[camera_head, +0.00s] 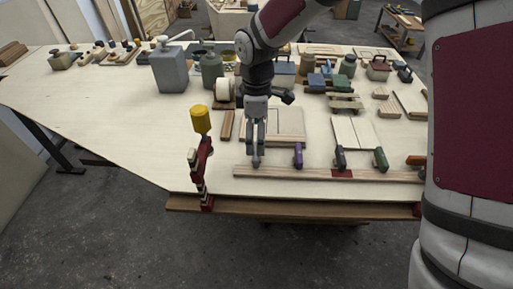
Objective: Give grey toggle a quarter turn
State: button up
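A pale wooden rail (300,174) lies along the front of the table with a row of toggles on it. My gripper (255,152) points straight down over its left part, its fingertips low at the rail. A small grey piece, seemingly the grey toggle (256,163), shows at the fingertips and is mostly hidden by them. I cannot tell whether the fingers touch it or are closed on it. A purple toggle (298,155) stands just right of my gripper. Farther right are a dark toggle (340,158), a green one (381,159) and an orange one (415,160).
A red clamp with a yellow top (201,120) stands at the table's front edge, left of my gripper.

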notch_tip(320, 180, down, 6)
jog(key=shift+f, duration=0.1)
dwell(0.4)
jog(key=c, duration=1.1)
